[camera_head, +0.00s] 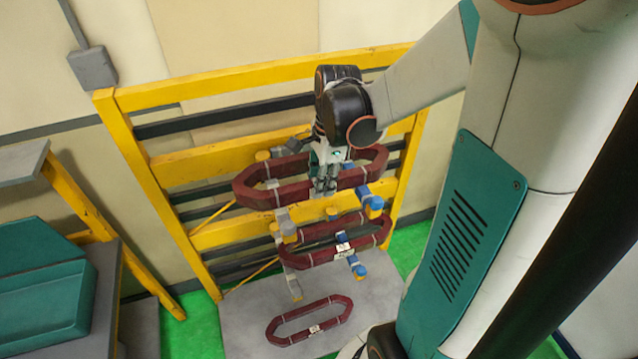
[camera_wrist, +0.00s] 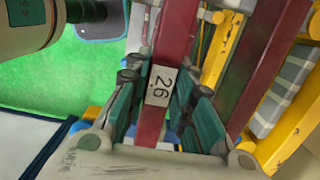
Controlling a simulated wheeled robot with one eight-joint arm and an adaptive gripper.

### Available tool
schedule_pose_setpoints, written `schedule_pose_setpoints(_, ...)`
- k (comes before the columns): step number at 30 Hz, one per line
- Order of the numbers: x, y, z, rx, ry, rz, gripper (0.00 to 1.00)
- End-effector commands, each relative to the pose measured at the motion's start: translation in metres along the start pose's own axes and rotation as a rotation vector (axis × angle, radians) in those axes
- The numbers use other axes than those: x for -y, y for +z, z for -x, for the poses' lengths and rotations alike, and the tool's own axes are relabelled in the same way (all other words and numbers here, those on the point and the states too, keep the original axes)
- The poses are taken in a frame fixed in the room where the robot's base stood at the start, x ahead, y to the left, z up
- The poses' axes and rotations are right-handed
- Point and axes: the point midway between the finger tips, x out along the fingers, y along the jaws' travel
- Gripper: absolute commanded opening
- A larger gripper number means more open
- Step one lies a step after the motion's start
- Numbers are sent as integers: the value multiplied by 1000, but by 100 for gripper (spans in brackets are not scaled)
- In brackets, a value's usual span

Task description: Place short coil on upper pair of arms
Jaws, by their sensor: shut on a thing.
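The held coil (camera_head: 262,197), a dark red elongated ring with pale bands, is level at the height of the upper arms. My gripper (camera_head: 326,187) is shut on its near long side; in the wrist view the fingers (camera_wrist: 158,92) straddle the coil bar (camera_wrist: 177,25) at a white label reading 26. Whether the coil rests on these arms I cannot tell. My gripper hides part of the far side.
Another red coil (camera_head: 318,257) hangs lower on the rack, near lower arms with grey (camera_head: 294,288) and blue (camera_head: 357,267) ends. A third coil (camera_head: 273,331) lies on the grey base plate (camera_head: 238,326). The yellow frame (camera_head: 150,165) stands behind. A teal bin (camera_head: 40,300) is at left.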

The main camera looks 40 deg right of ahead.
Motion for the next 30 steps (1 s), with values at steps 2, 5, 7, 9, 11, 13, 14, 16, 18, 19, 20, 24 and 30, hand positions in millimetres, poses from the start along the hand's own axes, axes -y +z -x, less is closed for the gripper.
schedule_pose_setpoints(2, 0, 0, 1, 0, 0, 0, 0)
schedule_pose_setpoints(5, 0, 0, 2, 0, 0, 0, 0)
schedule_pose_setpoints(7, 0, 0, 0, 0, 0, 0, 0)
schedule_pose_setpoints(9, 0, 0, -1, 0, 1, 0, 27)
schedule_pose_setpoints(11, 0, 0, 0, 0, 1, 0, 40)
schedule_pose_setpoints(13, 0, 0, 0, 0, 1, 0, 42)
schedule_pose_setpoints(14, 0, 0, 0, 0, 1, 0, 42)
schedule_pose_setpoints(16, 0, 0, 0, 0, 1, 0, 42)
schedule_pose_setpoints(18, 0, 0, 0, 0, 1, 0, 42)
schedule_pose_setpoints(19, 0, 0, 0, 0, 1, 0, 42)
schedule_pose_setpoints(20, 0, 0, 0, 0, 1, 0, 42)
schedule_pose_setpoints(24, 0, 0, 5, 0, 1, 0, 42)
schedule_pose_setpoints(30, 0, 1, 33, 0, 1, -1, 42)
